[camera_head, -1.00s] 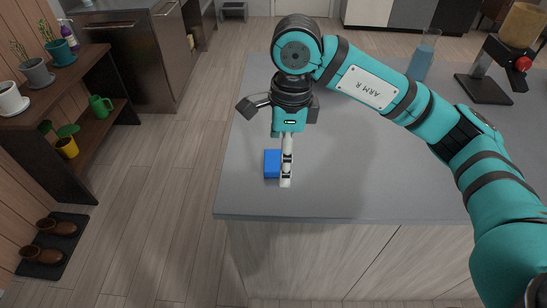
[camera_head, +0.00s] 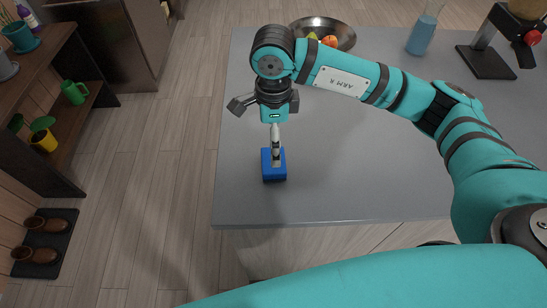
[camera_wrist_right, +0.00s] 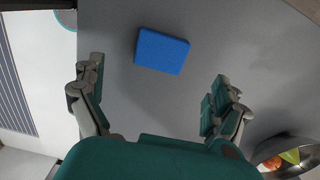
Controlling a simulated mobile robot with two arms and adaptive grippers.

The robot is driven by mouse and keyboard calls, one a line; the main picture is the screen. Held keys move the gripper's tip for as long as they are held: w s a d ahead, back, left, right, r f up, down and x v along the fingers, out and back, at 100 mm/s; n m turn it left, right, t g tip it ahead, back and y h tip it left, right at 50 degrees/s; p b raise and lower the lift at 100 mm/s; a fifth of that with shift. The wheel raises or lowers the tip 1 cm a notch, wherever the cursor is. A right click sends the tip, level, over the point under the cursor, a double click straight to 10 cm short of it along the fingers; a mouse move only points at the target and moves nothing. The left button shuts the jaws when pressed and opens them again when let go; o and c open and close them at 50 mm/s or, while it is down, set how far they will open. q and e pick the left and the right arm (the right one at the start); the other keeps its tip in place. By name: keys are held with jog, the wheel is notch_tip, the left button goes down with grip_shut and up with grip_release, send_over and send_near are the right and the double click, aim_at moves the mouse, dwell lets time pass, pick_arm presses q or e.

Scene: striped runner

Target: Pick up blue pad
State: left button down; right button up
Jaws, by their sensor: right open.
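The blue pad (camera_head: 267,174) is a small flat block lying on the grey counter near its left front corner. My right gripper (camera_head: 275,157) hangs above it in the head view and hides part of its top. In the right wrist view the blue pad (camera_wrist_right: 162,50) lies beyond and between the two open fingers of my right gripper (camera_wrist_right: 155,98), with nothing held. No contact between fingers and pad shows. My left gripper is not in view; a teal arm part of mine crosses the bottom of the head view.
The grey counter (camera_head: 370,185) is clear around the pad. A metal bowl with fruit (camera_head: 348,35), a blue-filled beaker (camera_head: 423,35) and a dark-based appliance (camera_head: 488,60) stand at the back. A shelf with plants (camera_head: 75,120) stands across the floor on the left.

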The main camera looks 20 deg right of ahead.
notch_tip(320, 180, down, 3)
jog(key=shift+w+f+p, duration=0.15)
jog(key=shift+p, duration=0.2)
jog(key=shift+f+p, duration=0.35)
jog(key=shift+f, duration=0.5)
notch_tip(320, 180, down, 4)
jog(key=shift+f+p, duration=0.25)
jog(key=shift+p, duration=0.85)
jog(key=shift+f, duration=0.2)
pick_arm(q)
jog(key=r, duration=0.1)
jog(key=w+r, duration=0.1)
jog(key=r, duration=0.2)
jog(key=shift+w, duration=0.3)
pick_arm(e)
jog(key=c, duration=0.8)
